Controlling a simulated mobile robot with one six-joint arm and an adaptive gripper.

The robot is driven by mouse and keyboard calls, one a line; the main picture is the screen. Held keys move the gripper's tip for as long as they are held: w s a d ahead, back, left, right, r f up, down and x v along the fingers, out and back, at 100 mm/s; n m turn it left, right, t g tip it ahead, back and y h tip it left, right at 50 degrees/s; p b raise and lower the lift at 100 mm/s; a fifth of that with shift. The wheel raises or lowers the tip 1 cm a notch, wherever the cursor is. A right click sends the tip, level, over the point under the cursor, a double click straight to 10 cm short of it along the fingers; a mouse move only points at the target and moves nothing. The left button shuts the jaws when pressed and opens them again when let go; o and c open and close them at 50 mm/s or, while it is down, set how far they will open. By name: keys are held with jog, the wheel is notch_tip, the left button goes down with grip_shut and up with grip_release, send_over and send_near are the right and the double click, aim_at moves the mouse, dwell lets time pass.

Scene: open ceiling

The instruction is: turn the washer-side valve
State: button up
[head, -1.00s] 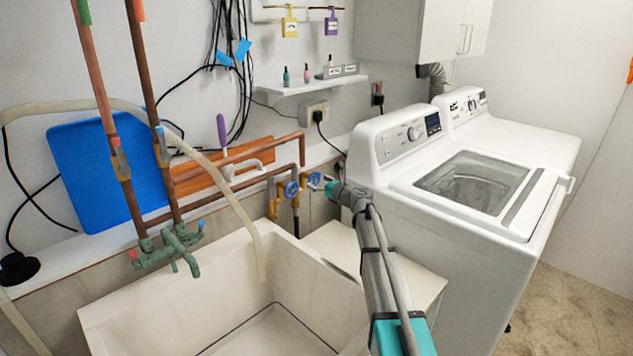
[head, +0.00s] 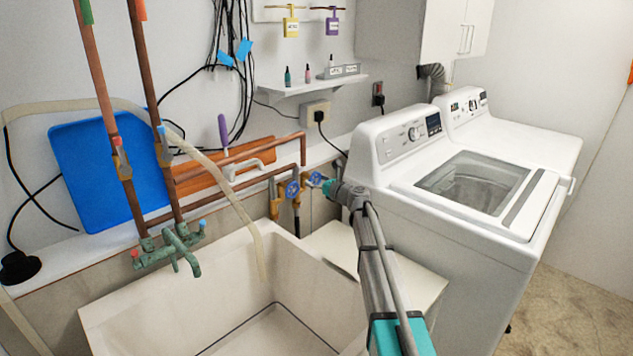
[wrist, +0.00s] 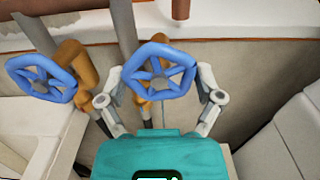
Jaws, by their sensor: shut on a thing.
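Two blue handwheel valves sit on copper pipes behind the sink. The washer-side valve (head: 315,179) is the right one, nearer the washing machine; in the wrist view its wheel (wrist: 160,70) stands between my two fingers. The other blue valve (head: 292,189) is to its left and also shows in the wrist view (wrist: 40,79), clear of my fingers. My gripper (head: 326,184) is shut on the washer-side wheel, with one finger on each side of its rim. The finger contacts are partly hidden in the head view.
The white washer (head: 450,205) stands close to the right of my arm. The sink (head: 215,290) is below and left, with a beige hose (head: 245,215) hanging into it. Copper pipes (head: 235,158) and an orange board run along the wall behind the valves.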

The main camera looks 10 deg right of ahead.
jog(key=shift+w+d+n, duration=0.1)
jog(key=shift+n, duration=0.2)
